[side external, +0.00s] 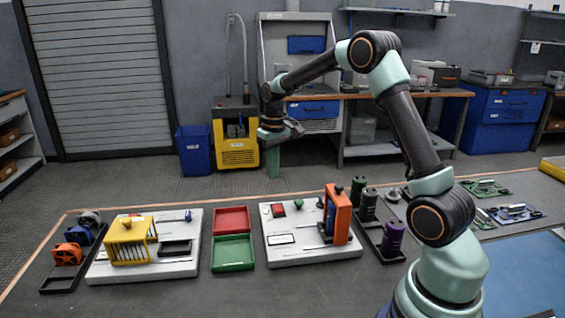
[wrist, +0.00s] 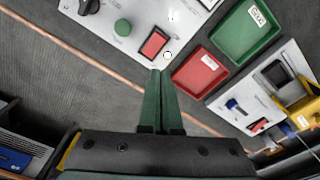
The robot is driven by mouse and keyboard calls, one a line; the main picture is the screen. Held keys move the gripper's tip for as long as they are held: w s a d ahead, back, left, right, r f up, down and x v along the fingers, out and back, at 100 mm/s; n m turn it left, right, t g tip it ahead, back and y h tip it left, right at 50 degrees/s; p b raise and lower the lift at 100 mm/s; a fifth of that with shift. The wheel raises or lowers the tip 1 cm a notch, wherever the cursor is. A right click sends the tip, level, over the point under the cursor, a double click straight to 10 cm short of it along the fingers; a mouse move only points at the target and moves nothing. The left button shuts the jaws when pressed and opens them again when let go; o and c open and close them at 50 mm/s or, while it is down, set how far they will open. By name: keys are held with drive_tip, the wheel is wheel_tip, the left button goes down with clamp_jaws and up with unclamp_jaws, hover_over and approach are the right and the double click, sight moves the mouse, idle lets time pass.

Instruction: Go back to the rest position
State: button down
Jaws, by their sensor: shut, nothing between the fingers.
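My gripper (side external: 272,168) hangs from my raised arm, pointing down above the far edge of the work table in the side view. In the wrist view my gripper (wrist: 160,72) shows two green fingers lying together, shut and empty. The fingers touch nothing that I can make out. Below them in the side view stand a red tray (side external: 232,220) and a green tray (side external: 233,253), between two white panels. The right white panel (side external: 285,255) carries a red part, a green knob and an upright orange block (side external: 338,215).
The left white panel (side external: 180,268) holds a yellow cage (side external: 128,240). A dark rack with orange and blue parts (side external: 68,255) stands at far left. Dark, green and purple cylinders (side external: 392,238) stand right of the orange block. Blue bin and yellow machine stand behind the table.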

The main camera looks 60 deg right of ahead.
drive_tip(key=s+a+r+n+t, duration=0.1)
drive_tip(key=s+a+r+t, duration=0.2)
drive_tip(key=s+a+r, duration=0.65)
drive_tip(key=s+a+n+t, duration=0.1)
drive_tip(key=s+a+t, duration=0.1)
drive_tip(key=s+a, duration=0.5)
drive_tip(key=shift+s+a+r+n, duration=0.3)
drive_tip(key=shift+s+r, duration=0.1)
drive_tip(key=shift+s, duration=0.1)
